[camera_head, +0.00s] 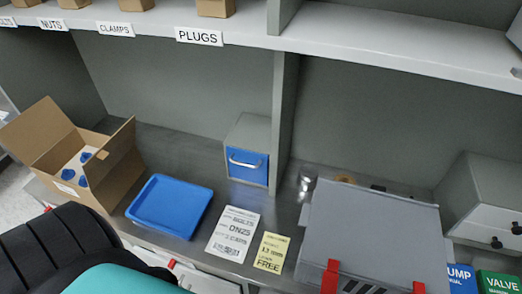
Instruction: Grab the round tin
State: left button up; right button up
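A small shiny metallic round object (307,181), which may be the round tin, stands on the counter behind the left corner of a grey panel or lid. A tan rounded item (346,179) is mostly hidden behind the panel's upper edge, so I cannot tell what it is. Neither of my grippers shows in the head view. A black ribbed part and a teal part of my own body fill the lower left.
An open cardboard box (115,175), blue tray (150,207) and blue-fronted drawer unit (248,163) stand left of the upright divider (283,120). Paper labels (233,235) lie in front. The grey panel (375,230) with red latches covers the right side. A shelf (400,60) hangs above.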

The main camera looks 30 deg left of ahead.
aim_at(305, 185)
jog(key=j+u, duration=0.15)
jog(key=u, duration=0.4)
jog(key=k+l+u, duration=0.3)
jog(key=k, duration=0.15)
jog(key=k+l+u, duration=0.1)
jog(key=k+u, duration=0.15)
jog(key=k, duration=0.2)
jog(key=k+u, duration=0.3)
jog(key=k, duration=0.15)
